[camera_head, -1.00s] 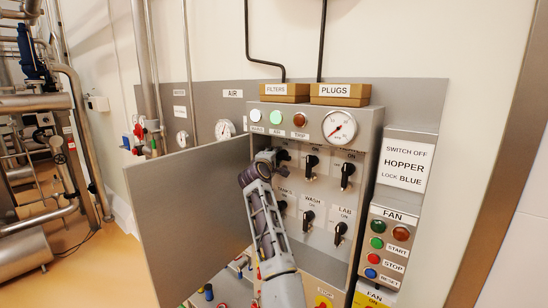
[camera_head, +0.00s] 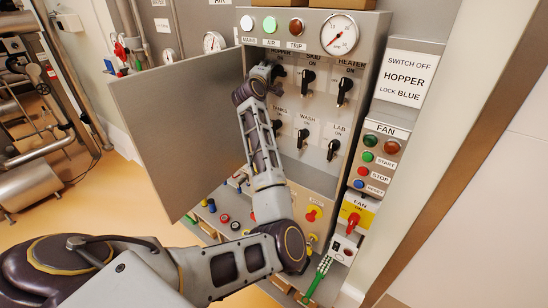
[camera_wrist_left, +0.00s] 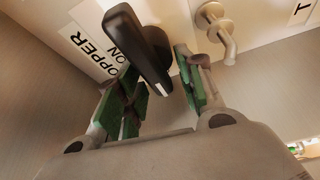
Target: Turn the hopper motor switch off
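The hopper motor switch, a black rotary handle with a white mark on its end, is close up in the left wrist view (camera_wrist_left: 138,48). The label beside it reads "...OPPER ON" (camera_wrist_left: 102,45). My left gripper (camera_wrist_left: 160,90) is open, with its green-padded fingers on either side of the handle. The handle is nearer the left finger, and a gap shows on the right; I cannot tell whether the left finger touches it. In the head view my left gripper (camera_head: 262,78) is at the top-left switch under "HOPPER" and mostly hides it. My right gripper is not in view.
The open cabinet door (camera_head: 180,130) stands left of my forearm. The skid switch (camera_head: 306,77), heater switch (camera_head: 344,90) and a lower row of switches are close by. A sign (camera_head: 405,78) reads "SWITCH OFF HOPPER LOCK BLUE". A fan button box (camera_head: 379,160) is at the right.

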